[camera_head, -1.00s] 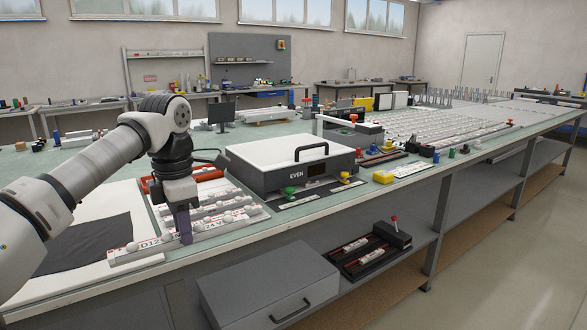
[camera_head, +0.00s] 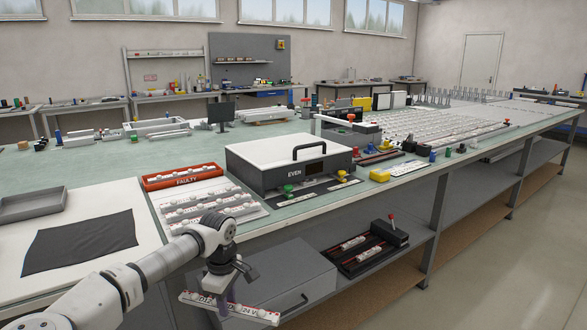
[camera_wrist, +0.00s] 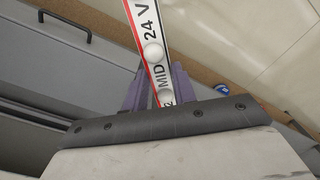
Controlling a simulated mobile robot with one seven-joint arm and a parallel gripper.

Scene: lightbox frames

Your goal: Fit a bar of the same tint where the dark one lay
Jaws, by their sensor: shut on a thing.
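My gripper (camera_head: 231,297) is shut on a white bar (camera_head: 256,313) with small domes and a red edge. It holds the bar in front of the bench, near the grey drawer unit. In the wrist view, the bar (camera_wrist: 152,52) reads "MID" and "24 V" and sticks out between the purple fingers (camera_wrist: 155,88). More white domed bars lie on a pale board (camera_head: 253,211) on the bench. A box marked "EVEN" (camera_head: 268,178) stands to the right. A black holder (camera_head: 402,234) with a red-tipped lever sits on the lower shelf and carries bars. I cannot tell their tints.
A red tray marked "FAULTY" (camera_head: 152,184) holds bars behind the board. A dark cloth (camera_head: 80,243) and a grey tray (camera_head: 32,203) lie at the left. The grey drawer unit (camera_head: 285,275) stands below the bench edge, left of the holder.

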